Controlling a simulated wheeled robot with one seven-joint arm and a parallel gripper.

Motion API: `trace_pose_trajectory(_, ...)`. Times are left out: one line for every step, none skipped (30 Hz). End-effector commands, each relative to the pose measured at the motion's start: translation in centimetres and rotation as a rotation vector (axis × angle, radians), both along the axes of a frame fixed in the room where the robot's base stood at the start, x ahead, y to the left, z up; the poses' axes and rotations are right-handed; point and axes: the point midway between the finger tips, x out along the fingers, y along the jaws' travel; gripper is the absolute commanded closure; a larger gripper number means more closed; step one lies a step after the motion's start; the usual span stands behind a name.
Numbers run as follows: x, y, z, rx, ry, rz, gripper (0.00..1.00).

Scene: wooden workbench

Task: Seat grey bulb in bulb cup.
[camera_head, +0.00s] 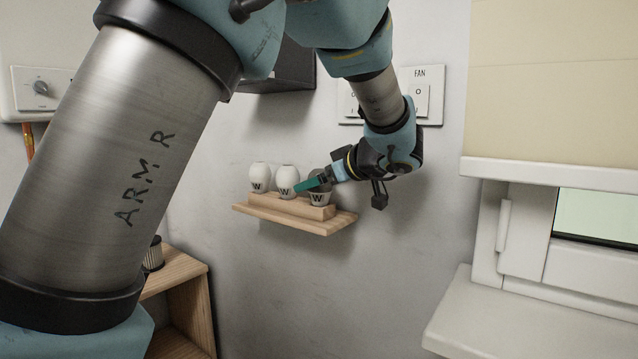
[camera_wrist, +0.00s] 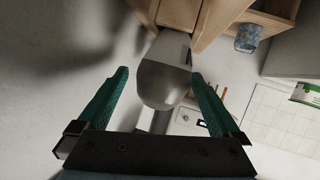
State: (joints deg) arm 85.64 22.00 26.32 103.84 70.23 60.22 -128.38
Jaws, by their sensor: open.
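The grey bulb (camera_wrist: 163,86) lies between the fingers of my gripper (camera_wrist: 160,76) in the wrist view, its narrower end at the white bulb cup (camera_wrist: 174,46). My gripper is open, with a clear gap at the left finger and a smaller one at the right. In the head view the gripper (camera_head: 316,183) is at the right-hand cup (camera_head: 320,199), marked W, and its green finger covers part of the grey bulb (camera_head: 316,171). The bulb looks upright in or on this cup; how deep it sits is hidden.
Two white bulbs (camera_head: 259,172) (camera_head: 286,176) stand in W-marked cups to the left on the same wooden wall shelf (camera_head: 290,220). A switch panel (camera_head: 431,92) is on the wall above right. A wooden cabinet (camera_head: 187,275) stands lower left. Space below the shelf is clear.

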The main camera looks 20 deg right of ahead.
Motion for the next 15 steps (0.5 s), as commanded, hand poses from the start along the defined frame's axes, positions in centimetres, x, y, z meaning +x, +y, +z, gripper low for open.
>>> trace_pose_trajectory(0.0, 0.0, 0.6, -0.004, -0.001, 0.0, 0.0)
trace_pose_trajectory(0.0, -0.1, 1.0, -0.005, -0.002, -0.001, 0.0)
trace_pose_trajectory(0.0, 0.0, 1.7, -0.006, -0.002, 0.0, 0.0)
trace_pose_trajectory(0.0, 0.0, 2.3, -0.006, -0.002, 0.0, 0.0)
trace_pose_trajectory(0.0, 0.0, 2.9, -0.006, -0.002, 0.0, 0.0)
trace_pose_trajectory(0.0, -0.1, 3.7, -0.007, -0.002, 0.0, 0.0)
trace_pose_trajectory(0.0, 0.0, 4.3, -0.007, -0.001, -0.001, 0.0)
trace_pose_trajectory(0.0, 0.0, 4.9, -0.008, -0.001, 0.0, 0.0)
trace_pose_trajectory(0.0, 0.0, 5.6, -0.005, -0.002, -0.001, 0.0)
trace_pose_trajectory(0.0, 0.0, 6.2, -0.005, -0.002, -0.001, 0.0)
trace_pose_trajectory(0.0, -0.1, 6.7, -0.005, -0.002, -0.001, 0.0)
trace_pose_trajectory(0.0, 0.0, 7.3, -0.005, -0.002, -0.001, 0.0)
trace_pose_trajectory(0.0, 0.0, 7.7, -0.004, -0.001, 0.0, 0.0)
trace_pose_trajectory(0.0, 0.0, 8.1, -0.005, -0.002, 0.0, 0.0)
trace_pose_trajectory(0.0, 0.0, 8.5, -0.004, -0.001, 0.0, 0.0)
